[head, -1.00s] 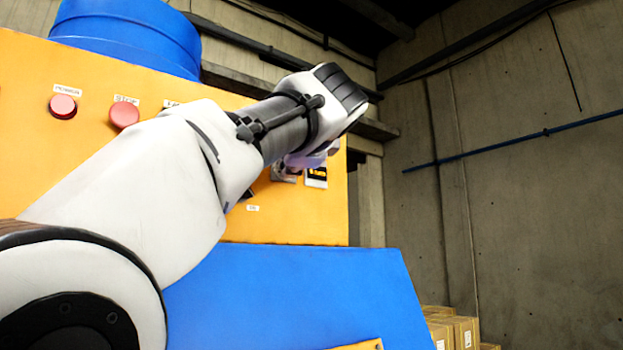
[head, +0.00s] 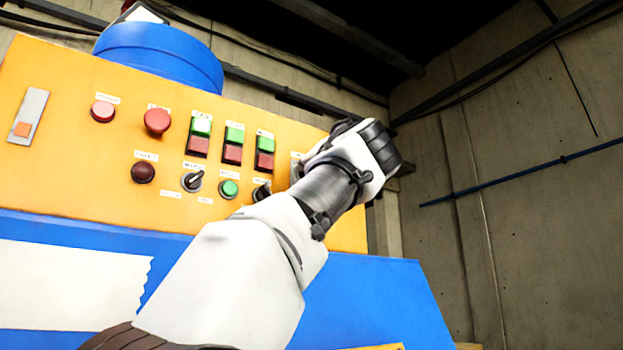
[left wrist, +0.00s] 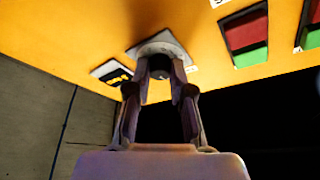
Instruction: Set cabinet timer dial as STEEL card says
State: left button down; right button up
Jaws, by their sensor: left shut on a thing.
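In the left wrist view, my left gripper (left wrist: 160,73) is shut on the timer dial, a dark knob (left wrist: 159,64) in front of a pale metal plate (left wrist: 162,44) on the orange panel. The fingers hide most of the knob and its pointer, so its setting cannot be read. A black display with yellow characters (left wrist: 116,74) sits beside the plate; its text is too small to read. In the head view, my left wrist covers the dial. The orange cabinet panel (head: 75,172) shows there. No STEEL card can be made out. My right gripper is not in view.
Red buttons (head: 157,121), green-and-red switch pairs (head: 234,144), a selector knob (head: 192,181) and a green button (head: 229,188) are on the panel left of my wrist. A blue drum (head: 160,56) stands behind it. Open space and a concrete wall (head: 540,215) lie to the right.

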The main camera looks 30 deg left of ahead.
pick_arm(q)
jog(key=shift+w+n+g+y, duration=0.1)
jog(key=shift+n+g+y, duration=0.5)
jog(key=shift+n, duration=1.1)
jog(key=shift+s+n+g+y, duration=0.1)
jog(key=shift+n+g+y, duration=0.5)
jog(key=shift+n, duration=1.1)
jog(key=shift+w+n+g+y, duration=0.1)
jog(key=shift+n+g+y, duration=0.45)
jog(key=shift+n, duration=1.15)
jog(key=c, duration=1.1)
grip_release()
jog(key=shift+o, duration=0.3)
jog(key=shift+w+a+f, duration=0.1)
